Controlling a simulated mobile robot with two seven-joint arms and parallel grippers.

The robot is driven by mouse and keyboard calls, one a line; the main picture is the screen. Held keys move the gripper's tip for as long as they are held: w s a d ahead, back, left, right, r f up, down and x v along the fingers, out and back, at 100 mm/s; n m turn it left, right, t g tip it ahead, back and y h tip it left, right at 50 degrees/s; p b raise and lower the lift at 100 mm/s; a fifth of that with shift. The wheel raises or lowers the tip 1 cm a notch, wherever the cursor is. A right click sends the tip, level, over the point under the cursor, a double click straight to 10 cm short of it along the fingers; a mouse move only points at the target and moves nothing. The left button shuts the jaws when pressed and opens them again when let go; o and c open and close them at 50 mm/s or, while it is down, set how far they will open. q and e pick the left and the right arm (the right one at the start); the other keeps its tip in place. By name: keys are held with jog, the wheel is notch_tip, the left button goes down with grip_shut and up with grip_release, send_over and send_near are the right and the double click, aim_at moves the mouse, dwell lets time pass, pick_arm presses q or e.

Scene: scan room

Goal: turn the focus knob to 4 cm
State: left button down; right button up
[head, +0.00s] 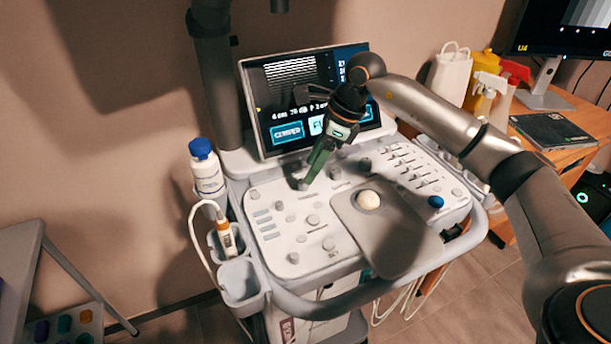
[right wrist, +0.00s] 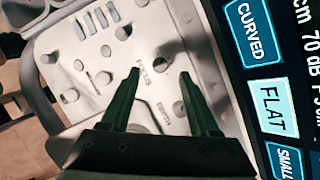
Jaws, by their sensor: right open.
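The ultrasound console panel (head: 275,262) carries the focus knob (head: 302,185) at its upper left, below the screen. The FOCUS label (right wrist: 144,74) shows in the right wrist view, with the DEPTH label (right wrist: 163,119) below it. My right gripper (head: 308,178) has its green fingers pointing down at the focus knob. In the right wrist view its two fingers (right wrist: 160,73) are apart, one on each side of the FOCUS area, with nothing clearly held. I cannot tell whether they touch the knob. The screen (head: 290,90) reads 4 cm and 70 dB; the following value is unclear.
Several other knobs and sliders stand close around, with a trackball (head: 368,200) on the right. A white bottle with a blue cap (head: 206,168) and a probe (head: 227,238) are at the console's left side. A wooden desk (head: 560,150) stands at the right.

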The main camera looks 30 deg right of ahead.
aim_at(303, 184)
jog(key=shift+x, duration=2.05)
jog(key=shift+c, duration=0.4)
jog(key=shift+r, duration=0.1)
grip_shut()
